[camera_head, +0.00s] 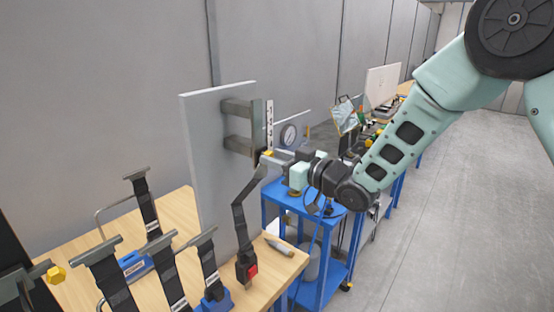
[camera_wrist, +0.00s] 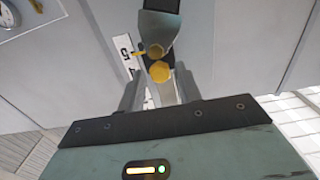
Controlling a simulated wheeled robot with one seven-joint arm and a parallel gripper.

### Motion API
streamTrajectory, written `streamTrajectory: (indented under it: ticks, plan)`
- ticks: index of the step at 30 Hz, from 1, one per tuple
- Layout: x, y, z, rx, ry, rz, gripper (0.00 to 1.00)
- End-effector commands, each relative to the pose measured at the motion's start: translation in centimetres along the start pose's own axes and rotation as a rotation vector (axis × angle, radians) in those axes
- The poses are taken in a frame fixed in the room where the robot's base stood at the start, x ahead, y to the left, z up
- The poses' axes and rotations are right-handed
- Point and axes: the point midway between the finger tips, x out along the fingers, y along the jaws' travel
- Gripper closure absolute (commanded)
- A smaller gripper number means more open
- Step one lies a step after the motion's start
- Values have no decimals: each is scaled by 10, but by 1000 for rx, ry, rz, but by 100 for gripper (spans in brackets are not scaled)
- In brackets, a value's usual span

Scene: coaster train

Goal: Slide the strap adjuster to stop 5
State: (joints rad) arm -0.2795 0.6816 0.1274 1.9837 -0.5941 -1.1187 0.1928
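The strap adjuster with its yellow knob (camera_head: 267,153) sits low on the upright rail (camera_head: 258,120) on the grey panel. In the wrist view the yellow knob (camera_wrist: 159,72) lies between my two fingers, below a grey housing (camera_wrist: 158,32). My gripper (camera_head: 280,157) is at the adjuster from the right; in the wrist view its fingers (camera_wrist: 159,82) stand apart with gaps beside the knob. A white number scale (camera_head: 270,118) runs beside the rail; the wrist view shows a 5 on the scale (camera_wrist: 125,45). Which stop the adjuster is at cannot be told.
A dark strap (camera_head: 240,210) hangs from the adjuster to a red-buttoned buckle (camera_head: 247,268) on the wooden table (camera_head: 185,205). Several other straps stand at the left. A blue cart (camera_head: 310,230) stands beside the table. A round gauge (camera_head: 289,135) is behind. Open floor lies right.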

Motion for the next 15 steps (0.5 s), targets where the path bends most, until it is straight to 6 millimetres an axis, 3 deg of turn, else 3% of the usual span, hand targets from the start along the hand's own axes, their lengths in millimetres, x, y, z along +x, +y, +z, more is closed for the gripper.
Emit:
streamTrajectory:
  ticks: [10,15]
  plan:
    - [-1,0,-1,-1,2,0,54]
    - [-17,1,2,-1,3,2,54]
